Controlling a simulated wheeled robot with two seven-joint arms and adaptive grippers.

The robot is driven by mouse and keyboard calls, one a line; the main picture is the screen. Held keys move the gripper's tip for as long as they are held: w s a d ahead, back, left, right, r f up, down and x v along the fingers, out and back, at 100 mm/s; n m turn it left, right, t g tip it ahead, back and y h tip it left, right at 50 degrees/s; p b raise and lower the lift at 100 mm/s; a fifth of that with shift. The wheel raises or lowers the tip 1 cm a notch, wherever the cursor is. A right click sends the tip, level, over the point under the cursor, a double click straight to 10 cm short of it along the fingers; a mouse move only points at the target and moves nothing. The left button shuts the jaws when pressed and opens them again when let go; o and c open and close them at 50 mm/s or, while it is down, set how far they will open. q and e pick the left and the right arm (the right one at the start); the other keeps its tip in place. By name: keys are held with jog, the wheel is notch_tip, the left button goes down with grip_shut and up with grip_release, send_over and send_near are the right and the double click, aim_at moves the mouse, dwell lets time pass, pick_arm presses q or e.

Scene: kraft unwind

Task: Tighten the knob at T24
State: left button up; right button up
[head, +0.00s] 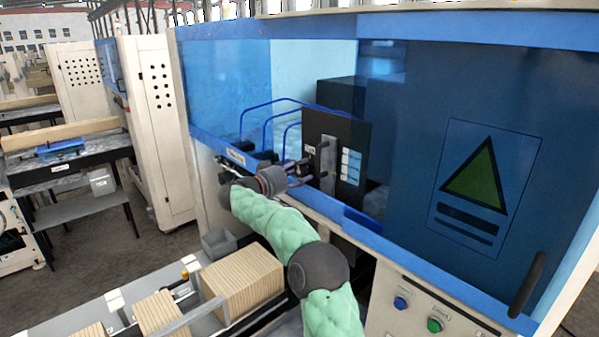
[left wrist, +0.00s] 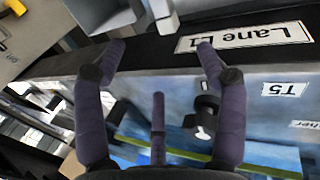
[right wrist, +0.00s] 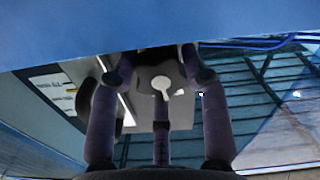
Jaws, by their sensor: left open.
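A dark upright panel (head: 347,135) with a grey knob or handle (head: 327,153) and white labels (head: 350,166) stands inside the blue-windowed machine. The label text is too small to read, so I cannot confirm T24. My right gripper (head: 308,171) reaches in through the opening, just left of the knob. In the right wrist view, its fingers (right wrist: 158,58) are apart, with a pale round part (right wrist: 162,84) showing between them. I cannot tell whether they touch it. My left gripper (left wrist: 160,45) is open and empty, near a Lane L1 label (left wrist: 243,37) and a T5 label (left wrist: 285,89).
The machine's blue frame (head: 270,185) edges the opening below my right arm. A dark blue door (head: 410,120) with a green triangle sign closes the right side. Stacked kraft-coloured blocks (head: 243,278) lie on a conveyor at the front. Buttons (head: 435,325) sit at lower right.

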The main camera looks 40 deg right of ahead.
jog(key=shift+c, duration=1.3)
jog(key=shift+r+m, duration=0.1)
jog(key=shift+m, duration=0.6)
jog(key=o, duration=1.2)
jog(key=shift+c, duration=0.2)
